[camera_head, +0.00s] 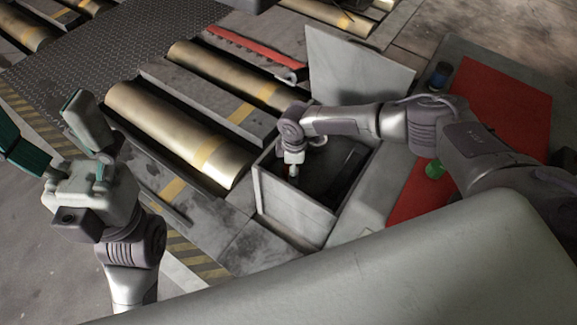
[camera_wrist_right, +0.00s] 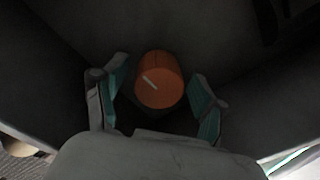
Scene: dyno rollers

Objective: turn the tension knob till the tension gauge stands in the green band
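The tension knob is an orange cylinder (camera_wrist_right: 162,82) in the right wrist view, with a short white line on its face slanting from upper left to lower right. My right gripper (camera_wrist_right: 160,92) has its teal-padded fingers on either side of the knob, with a gap on both sides. In the head view my right gripper (camera_head: 293,171) reaches down into an open grey box (camera_head: 290,207); the knob itself cannot be made out there. My left gripper (camera_head: 45,120) is open and empty at the left, away from the box. I see no tension gauge in either view.
Brass-coloured rollers (camera_head: 165,122) lie left of the box. Its raised lid (camera_head: 358,68) stands behind my right arm. A red mat (camera_head: 505,100) on the right carries a green object (camera_head: 434,169) and a dark cylinder (camera_head: 440,75). Dark walls surround the knob.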

